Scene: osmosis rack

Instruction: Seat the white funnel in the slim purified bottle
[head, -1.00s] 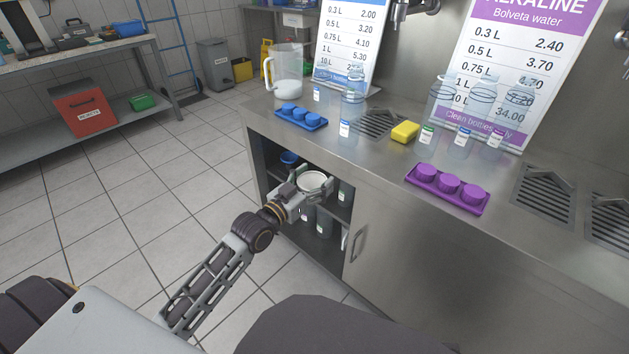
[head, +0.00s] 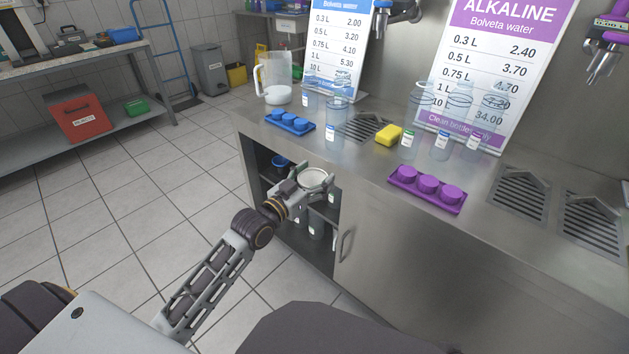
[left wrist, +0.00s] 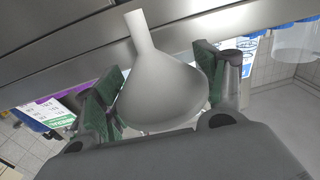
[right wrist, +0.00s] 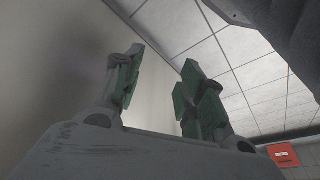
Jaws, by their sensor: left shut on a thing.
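The white funnel (head: 313,178) is in my left gripper (head: 315,183), in front of the counter edge, above the open cabinet. In the left wrist view, the funnel (left wrist: 160,85) sits between the two fingers (left wrist: 158,90), its narrow stem pointing to the picture's top. Two clear bottles with blue labels stand by the blue sign: a front one (head: 333,137) and one farther back (head: 307,106). I cannot tell for sure which is the slim purified bottle.
On the counter are a blue cap tray (head: 290,123), a yellow sponge (head: 389,135), a purple cap tray (head: 427,189), a clear jug (head: 277,80) and several other bottles, one being green-labelled (head: 408,142). The cabinet door (head: 400,230) is below. Drain grates (head: 520,193) lie at right.

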